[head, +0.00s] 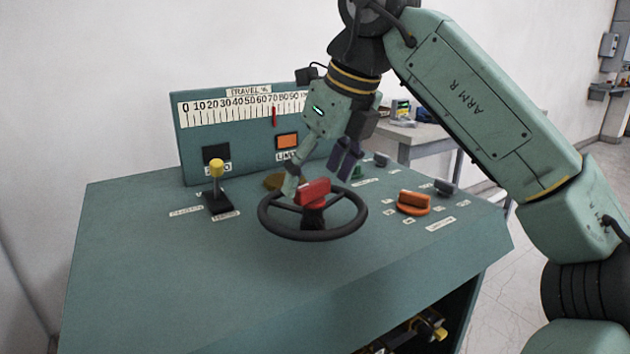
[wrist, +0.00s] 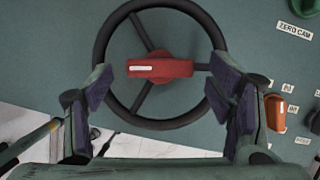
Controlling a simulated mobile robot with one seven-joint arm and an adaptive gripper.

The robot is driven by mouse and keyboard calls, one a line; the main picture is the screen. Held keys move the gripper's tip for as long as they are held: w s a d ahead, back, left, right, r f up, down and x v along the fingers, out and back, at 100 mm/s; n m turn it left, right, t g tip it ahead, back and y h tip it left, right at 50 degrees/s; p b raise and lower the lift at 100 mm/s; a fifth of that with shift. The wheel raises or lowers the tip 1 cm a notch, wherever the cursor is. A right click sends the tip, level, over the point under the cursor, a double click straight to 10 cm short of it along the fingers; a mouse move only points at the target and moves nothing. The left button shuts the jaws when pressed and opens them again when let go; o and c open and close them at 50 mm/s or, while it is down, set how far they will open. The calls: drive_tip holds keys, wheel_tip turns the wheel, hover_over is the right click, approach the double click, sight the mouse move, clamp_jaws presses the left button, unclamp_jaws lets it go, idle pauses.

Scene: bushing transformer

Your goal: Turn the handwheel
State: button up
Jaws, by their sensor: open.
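The black handwheel (head: 313,232) lies flat above the console top, with spokes and a red hub block (head: 314,192) at its centre. In the wrist view the handwheel (wrist: 160,124) fills the upper middle, and its red hub block (wrist: 160,68) has a white mark at the left end. My gripper (head: 320,170) is above the far part of the wheel in the head view. In the wrist view my gripper (wrist: 160,90) has its fingers spread wide, one on each side of the hub. I cannot tell whether a finger touches the rim. Nothing is held.
A yellow-topped lever (head: 217,180) stands on the console left of the wheel. An orange knob (head: 413,203) and grey knobs sit to its right. The travel scale panel (head: 190,150) rises behind. The front left console top is clear.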

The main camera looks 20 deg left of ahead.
drive_tip(key=shift+w+a+f, duration=0.1)
drive_tip(key=shift+a+f, duration=0.15)
drive_tip(key=shift+f, duration=0.35)
drive_tip(key=shift+c, duration=0.5)
drive_tip(key=c, duration=1.6)
